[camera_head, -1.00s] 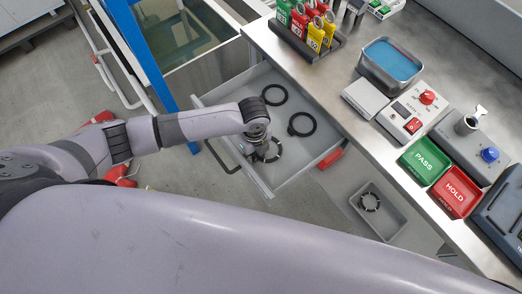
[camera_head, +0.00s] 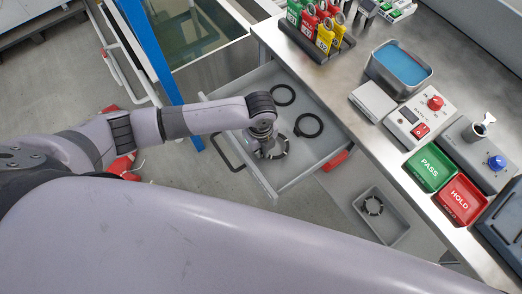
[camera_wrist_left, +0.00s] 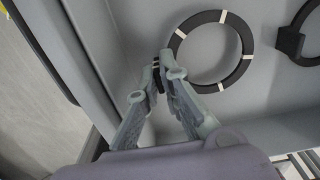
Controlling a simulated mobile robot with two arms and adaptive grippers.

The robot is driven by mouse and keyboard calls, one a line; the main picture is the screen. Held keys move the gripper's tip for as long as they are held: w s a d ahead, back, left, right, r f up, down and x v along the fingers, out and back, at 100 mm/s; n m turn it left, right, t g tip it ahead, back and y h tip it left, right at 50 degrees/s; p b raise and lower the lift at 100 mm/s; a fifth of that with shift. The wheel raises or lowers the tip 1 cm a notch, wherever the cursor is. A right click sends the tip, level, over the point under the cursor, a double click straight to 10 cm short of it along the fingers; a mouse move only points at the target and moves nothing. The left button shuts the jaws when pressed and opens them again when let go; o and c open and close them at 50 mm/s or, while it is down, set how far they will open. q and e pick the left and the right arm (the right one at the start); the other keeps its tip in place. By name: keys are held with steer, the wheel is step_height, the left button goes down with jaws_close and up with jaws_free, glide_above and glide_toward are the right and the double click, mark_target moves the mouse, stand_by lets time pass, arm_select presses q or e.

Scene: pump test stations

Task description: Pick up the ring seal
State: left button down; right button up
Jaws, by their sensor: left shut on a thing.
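A dark ring seal with white marks (camera_wrist_left: 176,45) lies in the open grey drawer, near its front wall, in the left wrist view. In the head view this ring (camera_head: 284,148) is partly hidden by my left gripper (camera_head: 267,152). In the wrist view the left gripper (camera_wrist_left: 163,62) is shut on a small dark tab at the ring's left side. Whether the ring is clear of the drawer floor I cannot tell. My right gripper is not in view.
Two plain black rings, a near one (camera_head: 308,135) and a far one (camera_head: 282,105), lie in the drawer (camera_head: 313,160). The bench (camera_head: 345,115) carries a blue-topped container (camera_head: 402,68), a PASS tray (camera_head: 430,167) and a HOLD tray (camera_head: 459,199).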

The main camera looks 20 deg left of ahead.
arm_select(q)
step_height(320, 180, up, 27)
steer(key=p, duration=1)
stand_by(1.0)
steer(key=shift+r, duration=0.1)
